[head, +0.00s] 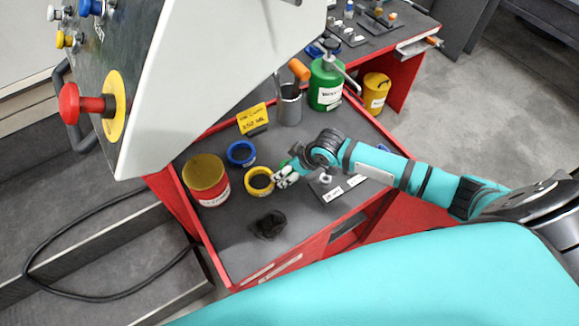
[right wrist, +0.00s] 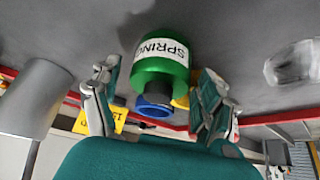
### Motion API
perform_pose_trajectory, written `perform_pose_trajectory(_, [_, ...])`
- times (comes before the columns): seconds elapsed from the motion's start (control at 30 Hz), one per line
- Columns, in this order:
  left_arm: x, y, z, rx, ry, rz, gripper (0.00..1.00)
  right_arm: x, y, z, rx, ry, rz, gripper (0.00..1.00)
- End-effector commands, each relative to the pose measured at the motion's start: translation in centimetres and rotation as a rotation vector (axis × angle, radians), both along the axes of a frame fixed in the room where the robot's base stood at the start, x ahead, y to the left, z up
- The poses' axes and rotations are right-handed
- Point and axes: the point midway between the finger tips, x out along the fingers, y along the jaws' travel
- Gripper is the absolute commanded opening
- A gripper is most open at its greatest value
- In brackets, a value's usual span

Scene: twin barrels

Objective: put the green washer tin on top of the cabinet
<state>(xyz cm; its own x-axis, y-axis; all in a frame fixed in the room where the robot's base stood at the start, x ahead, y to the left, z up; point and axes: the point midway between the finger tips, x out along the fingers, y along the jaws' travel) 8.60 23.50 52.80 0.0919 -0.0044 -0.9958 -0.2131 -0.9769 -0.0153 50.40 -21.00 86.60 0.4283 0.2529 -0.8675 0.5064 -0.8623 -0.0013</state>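A small green tin (right wrist: 160,65) with a white label reading "SPRING" shows in the right wrist view, between the two fingers of my right gripper (right wrist: 157,95). The fingers stand apart, with a narrow gap on each side of the tin. In the head view my right gripper (head: 287,175) is low over the dark top of a red cabinet (head: 225,232), beside a yellow ring-shaped tub (head: 259,181); only a bit of green (head: 284,162) shows behind it. A larger green can (head: 327,85) with a white label stands farther back. My left gripper is not in view.
A red tin (head: 207,182), a blue tub (head: 241,153), a steel cup (head: 290,106), a yellow sign (head: 253,119) and a dark crumpled thing (head: 269,225) stand around. A yellow can (head: 375,91) is at the back. A pale machine housing (head: 215,60) overhangs the left.

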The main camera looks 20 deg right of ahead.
Motion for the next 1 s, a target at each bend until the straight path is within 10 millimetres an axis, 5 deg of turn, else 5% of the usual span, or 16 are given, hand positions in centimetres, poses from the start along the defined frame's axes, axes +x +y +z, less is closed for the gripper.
perform_pose_trajectory(0.37, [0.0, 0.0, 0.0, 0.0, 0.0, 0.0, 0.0, -0.2, -0.2, 0.7, -0.001, 0.0, 0.0, 0.79])
perform_pose_trajectory(1.0, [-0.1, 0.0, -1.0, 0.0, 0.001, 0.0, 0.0, -4.9, -2.9, 10.3, 0.0, 0.0, 0.0, 0.79])
